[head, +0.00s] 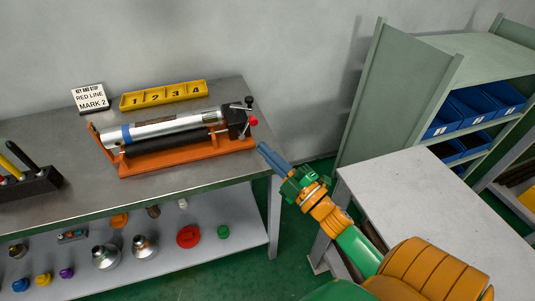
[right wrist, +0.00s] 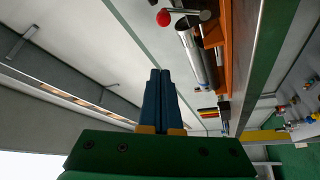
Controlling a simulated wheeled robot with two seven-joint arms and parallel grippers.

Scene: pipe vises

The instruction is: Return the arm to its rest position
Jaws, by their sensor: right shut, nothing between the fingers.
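My right gripper (head: 266,150) points up and left in the head view, just off the right edge of the workbench (head: 60,128). Its blue fingers are together and empty; they also show closed in the right wrist view (right wrist: 158,75). A pipe vise (head: 185,158) with an orange base stands on the bench and holds a silver pipe (head: 165,128) with a blue band. A red knob (head: 254,121) sits at its right end, near but apart from my fingertips. The red knob also shows in the right wrist view (right wrist: 164,17). My left gripper is not in view.
A yellow numbered tray (head: 163,95) and a sign (head: 90,98) stand behind the vise. A black holder (head: 28,185) is at the left. Several parts lie on the lower shelf (head: 200,265). A grey table (head: 430,190) and a shelf with blue bins (head: 470,107) stand right.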

